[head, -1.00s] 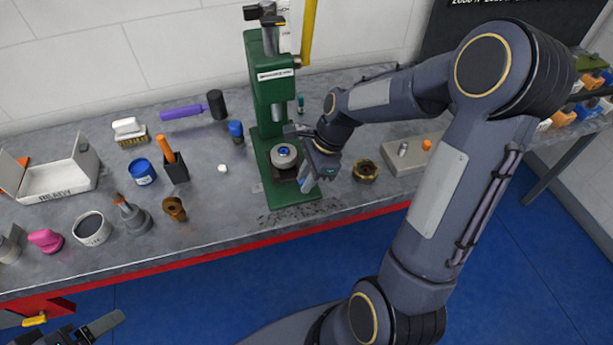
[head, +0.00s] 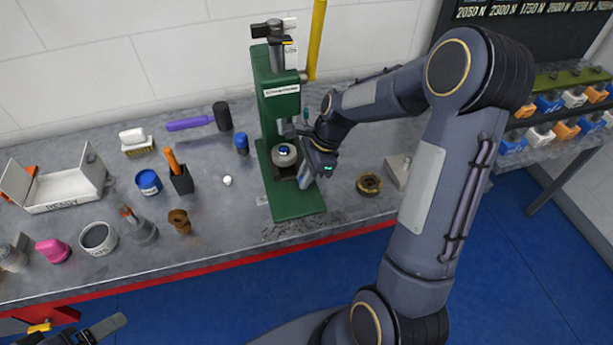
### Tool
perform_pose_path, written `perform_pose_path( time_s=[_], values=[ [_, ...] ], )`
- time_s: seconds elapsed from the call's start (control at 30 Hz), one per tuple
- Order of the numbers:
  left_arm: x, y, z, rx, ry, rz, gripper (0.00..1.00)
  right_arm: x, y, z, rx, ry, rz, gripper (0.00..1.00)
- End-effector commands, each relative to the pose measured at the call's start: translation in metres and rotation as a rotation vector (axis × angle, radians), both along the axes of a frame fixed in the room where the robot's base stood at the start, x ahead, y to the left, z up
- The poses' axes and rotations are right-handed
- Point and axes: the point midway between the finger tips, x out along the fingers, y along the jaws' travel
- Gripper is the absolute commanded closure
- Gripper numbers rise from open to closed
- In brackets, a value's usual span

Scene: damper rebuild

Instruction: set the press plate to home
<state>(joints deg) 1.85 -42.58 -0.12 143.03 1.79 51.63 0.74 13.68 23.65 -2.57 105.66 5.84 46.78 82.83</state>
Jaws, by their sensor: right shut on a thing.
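The green press (head: 282,110) stands on the bench with its base plate (head: 297,203) toward the front edge. A round grey part with a blue centre (head: 285,154) sits under its ram, above a dark support. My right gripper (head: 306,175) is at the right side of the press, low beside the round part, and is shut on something. What it grips is mostly hidden by the gripper itself; a pale grey piece shows at its fingers. I cannot tell which part is the press plate. My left gripper (head: 92,333) shows only partly at the bottom left, away from the bench top.
A brass ring (head: 369,183) and a grey block (head: 398,170) lie right of the press. Left are a white ball (head: 227,181), a blue tin (head: 148,182), a brown fitting (head: 179,220) and an open white box (head: 62,190). My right arm covers the bench's right part.

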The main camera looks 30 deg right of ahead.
Motion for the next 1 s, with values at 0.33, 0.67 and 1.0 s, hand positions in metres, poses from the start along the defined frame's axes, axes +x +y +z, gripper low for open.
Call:
perform_pose_path(
  time_s=[0.33, 0.67, 1.0],
  values=[
    [0.0, 0.0, 0.0, 0.0, 0.001, 0.0, 0.21, 0.004, -0.002, 0.003, -0.005, -0.015, -0.003, 0.76],
    [0.0, 0.0, 0.0, 0.0, 0.001, 0.0, 0.21, 0.002, -0.016, 0.039, -0.006, -0.022, -0.006, 0.76],
    [0.0, 0.0, -0.001, 0.0, 0.0, 0.0, 0.21, -0.005, -0.03, 0.074, -0.004, -0.012, -0.002, 0.76]
  ],
)
